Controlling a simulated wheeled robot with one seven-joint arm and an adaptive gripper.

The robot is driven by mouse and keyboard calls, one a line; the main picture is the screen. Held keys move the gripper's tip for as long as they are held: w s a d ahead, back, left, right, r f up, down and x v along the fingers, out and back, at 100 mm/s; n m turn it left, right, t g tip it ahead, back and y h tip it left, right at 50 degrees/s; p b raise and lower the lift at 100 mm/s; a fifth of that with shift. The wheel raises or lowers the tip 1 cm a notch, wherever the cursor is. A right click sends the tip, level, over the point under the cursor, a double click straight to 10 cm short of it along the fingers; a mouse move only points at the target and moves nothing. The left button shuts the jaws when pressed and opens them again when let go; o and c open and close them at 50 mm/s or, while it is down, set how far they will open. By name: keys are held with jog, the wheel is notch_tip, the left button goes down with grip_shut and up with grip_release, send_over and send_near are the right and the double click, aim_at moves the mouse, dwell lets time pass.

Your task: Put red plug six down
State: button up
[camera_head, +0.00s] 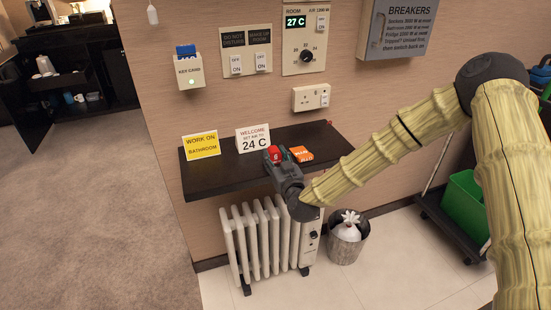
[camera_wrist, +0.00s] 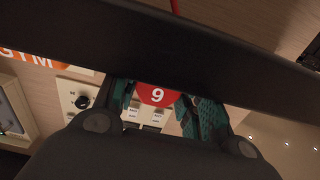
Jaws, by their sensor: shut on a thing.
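My gripper (camera_head: 274,158) is over the dark wall shelf (camera_head: 222,172), near its front middle. It is shut on a red plug (camera_head: 275,152). In the wrist view the plug's round red face (camera_wrist: 157,94) sits between the two dark green finger pads and carries a white digit that reads as 9 in that view. Whether the plug touches the shelf cannot be told; its underside is hidden.
A yellow sign (camera_head: 201,145), a white "24 C" card (camera_head: 252,138) and an orange item (camera_head: 301,154) stand or lie on the shelf. A wall socket (camera_head: 305,98) is above. A white radiator (camera_head: 262,240) and a bin (camera_head: 348,246) are below.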

jog(key=shift+s+f, duration=0.15)
jog(key=shift+f, duration=0.4)
jog(key=o, duration=0.9)
jog(key=shift+f, duration=0.1)
jog(key=o, duration=0.4)
jog(key=shift+s+f, duration=0.15)
jog(key=shift+f, duration=0.05)
jog(key=shift+o, duration=0.2)
jog(key=shift+r, duration=0.45)
jog(key=r+v, duration=0.1)
jog(key=v, duration=1)
jog(key=shift+s+d, duration=0.2)
